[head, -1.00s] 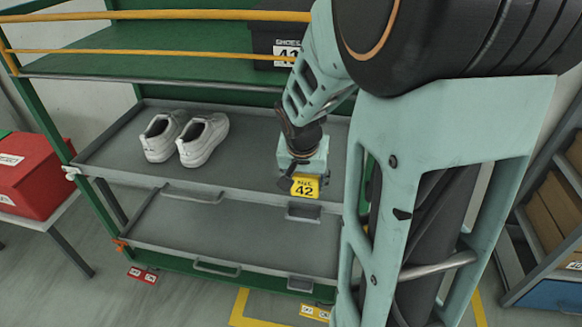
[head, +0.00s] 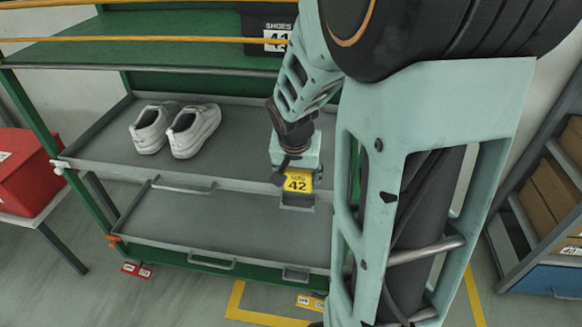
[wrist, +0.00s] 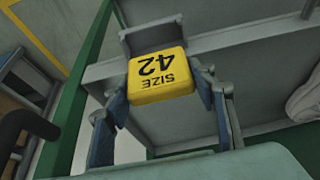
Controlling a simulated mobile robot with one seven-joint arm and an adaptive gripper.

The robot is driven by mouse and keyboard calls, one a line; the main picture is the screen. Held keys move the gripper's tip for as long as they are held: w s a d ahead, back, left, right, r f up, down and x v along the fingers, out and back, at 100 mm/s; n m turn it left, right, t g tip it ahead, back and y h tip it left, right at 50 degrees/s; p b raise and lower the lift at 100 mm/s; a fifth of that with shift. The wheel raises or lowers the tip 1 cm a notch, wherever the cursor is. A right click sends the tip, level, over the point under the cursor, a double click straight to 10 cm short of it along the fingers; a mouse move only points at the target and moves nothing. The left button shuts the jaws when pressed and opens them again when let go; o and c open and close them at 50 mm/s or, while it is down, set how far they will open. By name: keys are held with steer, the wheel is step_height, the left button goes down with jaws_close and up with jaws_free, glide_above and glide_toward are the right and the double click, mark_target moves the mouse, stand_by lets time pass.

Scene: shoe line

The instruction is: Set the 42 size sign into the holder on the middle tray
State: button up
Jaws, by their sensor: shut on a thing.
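My gripper (head: 298,176) is shut on the yellow 42 size sign (head: 298,182), which shows black "SIZE 42". In the wrist view the sign (wrist: 160,76) sits between the two fingers, its number upside down. The middle tray (head: 225,145) is grey and carries a pair of white shoes. Its grey holder (head: 298,203) is on the front edge, directly below the sign in the head view. The holder (wrist: 150,37) also shows past the sign's edge in the wrist view. The sign's lower edge meets or overlaps the holder; I cannot tell whether it is inside.
The white shoes (head: 174,130) stand left of my gripper. A lower tray (head: 210,232) has its own holder (head: 296,275). Above is a green shelf (head: 160,52) with a black shoe box (head: 268,25). A red box (head: 27,170) is at left, a shelf unit (head: 540,215) at right.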

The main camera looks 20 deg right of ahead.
steer(key=shift+r+p, duration=0.15)
steer(key=shift+p, duration=1)
steer(key=shift+f+p, duration=0.25)
steer(key=shift+p, duration=0.15)
steer(key=shift+f+b, duration=1.75)
steer(key=shift+f, duration=0.45)
steer(key=o, duration=1.3)
steer(key=shift+o, duration=0.6)
steer(key=o, duration=0.7)
steer(key=shift+c, duration=0.2)
